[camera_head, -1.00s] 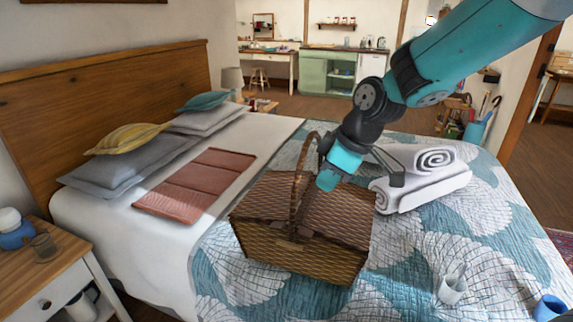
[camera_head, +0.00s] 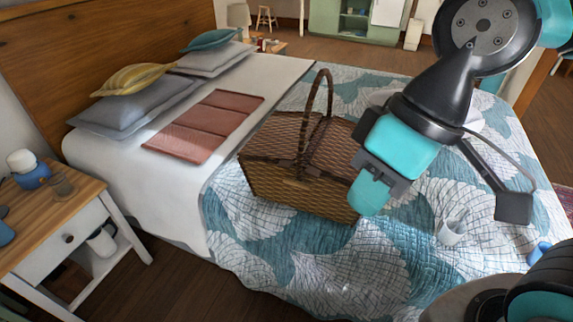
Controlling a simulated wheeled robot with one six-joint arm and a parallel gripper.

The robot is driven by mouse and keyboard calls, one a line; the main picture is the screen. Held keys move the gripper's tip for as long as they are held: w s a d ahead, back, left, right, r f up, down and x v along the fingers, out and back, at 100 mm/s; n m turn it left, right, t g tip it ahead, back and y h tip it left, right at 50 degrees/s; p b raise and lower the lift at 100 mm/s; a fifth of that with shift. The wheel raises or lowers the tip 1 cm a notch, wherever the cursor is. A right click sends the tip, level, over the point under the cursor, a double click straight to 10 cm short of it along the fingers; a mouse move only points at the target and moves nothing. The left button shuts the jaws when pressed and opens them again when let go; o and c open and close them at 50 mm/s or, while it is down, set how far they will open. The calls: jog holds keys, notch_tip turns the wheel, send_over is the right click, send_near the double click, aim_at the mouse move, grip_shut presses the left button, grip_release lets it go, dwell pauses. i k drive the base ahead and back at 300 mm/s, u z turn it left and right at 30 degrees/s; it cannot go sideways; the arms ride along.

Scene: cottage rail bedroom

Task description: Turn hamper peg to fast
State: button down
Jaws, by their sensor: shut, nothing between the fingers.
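A brown wicker hamper (camera_head: 285,182) with a tall arched handle (camera_head: 327,90) stands on the bed, its lid halves down. The peg on its front is too small to make out, so I cannot tell how it is turned. My gripper (camera_head: 369,194) is shut and empty, with teal fingers pointing down. In the picture it overlaps the hamper's right end and hides part of it. It looks nearer to the camera than the hamper, and I see no contact.
A red folded cloth (camera_head: 205,125) lies left of the hamper. A nightstand (camera_head: 60,215) stands at the left. The quilt before the hamper is clear.

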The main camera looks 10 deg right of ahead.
aim_at(286, 180)
jog(key=u, duration=1.4)
jog(key=i, duration=0.25)
jog(key=z, duration=1.35)
jog(key=i, duration=0.25)
jog(key=z, duration=0.05)
